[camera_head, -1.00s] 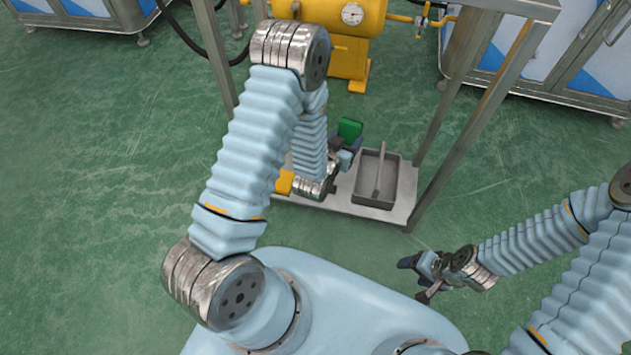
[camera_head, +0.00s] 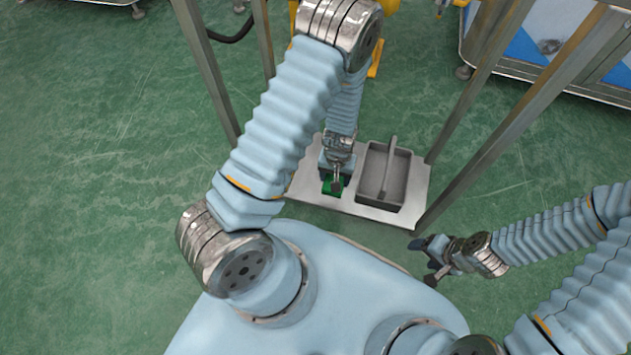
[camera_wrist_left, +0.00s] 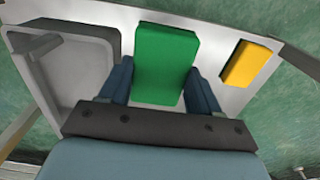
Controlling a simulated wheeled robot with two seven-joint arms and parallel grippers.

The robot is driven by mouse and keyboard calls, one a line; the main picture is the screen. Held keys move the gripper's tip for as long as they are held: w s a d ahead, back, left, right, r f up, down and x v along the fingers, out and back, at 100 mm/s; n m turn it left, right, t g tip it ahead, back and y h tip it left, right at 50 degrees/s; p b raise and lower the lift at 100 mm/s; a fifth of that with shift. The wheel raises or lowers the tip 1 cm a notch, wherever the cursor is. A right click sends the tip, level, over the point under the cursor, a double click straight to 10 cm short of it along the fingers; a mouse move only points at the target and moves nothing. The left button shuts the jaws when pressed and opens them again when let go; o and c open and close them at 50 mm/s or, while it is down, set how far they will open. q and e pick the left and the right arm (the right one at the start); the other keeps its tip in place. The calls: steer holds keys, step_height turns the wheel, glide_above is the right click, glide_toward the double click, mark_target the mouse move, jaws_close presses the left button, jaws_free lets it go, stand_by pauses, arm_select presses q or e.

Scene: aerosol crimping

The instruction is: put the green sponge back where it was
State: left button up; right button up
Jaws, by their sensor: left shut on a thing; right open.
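The green sponge (camera_head: 333,187) is between the jaws of my left gripper (camera_head: 337,178), over the metal shelf (camera_head: 388,217), left of the grey tray. In the left wrist view the green sponge (camera_wrist_left: 166,60) lies between the two dark fingers, which are shut on its sides. I cannot tell whether its underside touches the shelf. My right gripper (camera_head: 424,262) is open and empty, right of my base and in front of the shelf.
The grey tray with a handle (camera_head: 400,165) stands on the shelf right of the sponge. A yellow block (camera_wrist_left: 249,64) lies on the shelf on the sponge's other side. Metal posts (camera_head: 505,125) rise at the shelf's sides. Green floor lies around.

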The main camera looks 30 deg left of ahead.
arm_select(q)
steer(key=a+f, duration=0.3)
steer(key=a+f+b, duration=0.1)
steer(key=a+f, duration=0.2)
steer(key=shift+a+f, duration=0.2)
steer(key=shift+a, duration=0.05)
step_height(320, 180, down, 4)
steer(key=shift+s+a+r+b, duration=0.15)
steer(key=shift+r+b, duration=0.1)
steer(key=shift+b, duration=0.3)
steer(key=o, duration=1.1)
steer(key=shift+r, duration=0.15)
